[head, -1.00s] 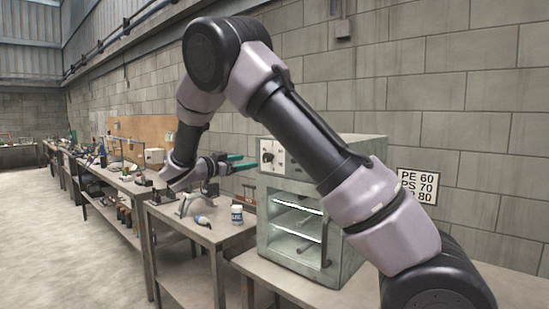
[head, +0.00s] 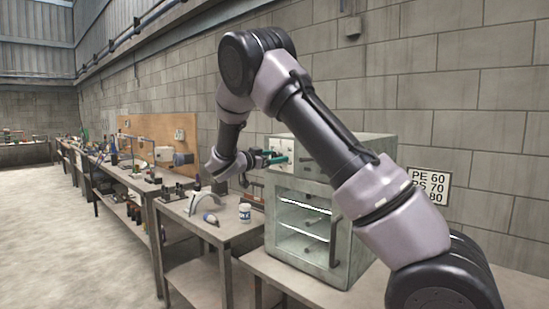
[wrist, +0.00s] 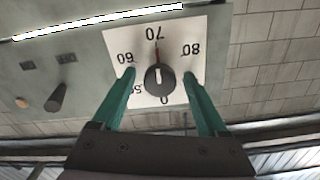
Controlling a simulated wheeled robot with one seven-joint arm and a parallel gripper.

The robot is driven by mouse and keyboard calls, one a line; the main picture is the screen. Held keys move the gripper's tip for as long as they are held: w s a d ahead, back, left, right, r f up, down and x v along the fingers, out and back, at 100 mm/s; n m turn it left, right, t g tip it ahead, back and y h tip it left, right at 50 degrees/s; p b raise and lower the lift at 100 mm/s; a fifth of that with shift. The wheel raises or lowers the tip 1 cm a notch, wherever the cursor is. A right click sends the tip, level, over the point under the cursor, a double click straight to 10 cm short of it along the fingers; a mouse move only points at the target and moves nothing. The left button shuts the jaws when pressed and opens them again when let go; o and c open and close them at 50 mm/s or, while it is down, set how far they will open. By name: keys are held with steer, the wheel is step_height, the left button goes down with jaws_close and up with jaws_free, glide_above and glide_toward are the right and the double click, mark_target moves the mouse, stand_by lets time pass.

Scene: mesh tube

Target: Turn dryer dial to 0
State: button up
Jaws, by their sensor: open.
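The dryer (head: 372,240) is a grey-green box with a lit glass front, standing on a bench. Its dial (wrist: 158,82) is a dark round knob on a white plate marked 0 and 50 to 80. The dial's red mark points to 70. My gripper (wrist: 159,74) is open, with its two green fingers on either side of the dial in the wrist view; I cannot tell whether they touch it. In the head view my gripper (head: 277,158) is in front of the dryer's upper panel, and the dial cannot be made out there.
A second small dark knob (wrist: 57,98) sits on the panel left of the dial in the wrist view. A handle (head: 334,240) sticks out from the dryer door.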

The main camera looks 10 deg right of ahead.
jaws_close()
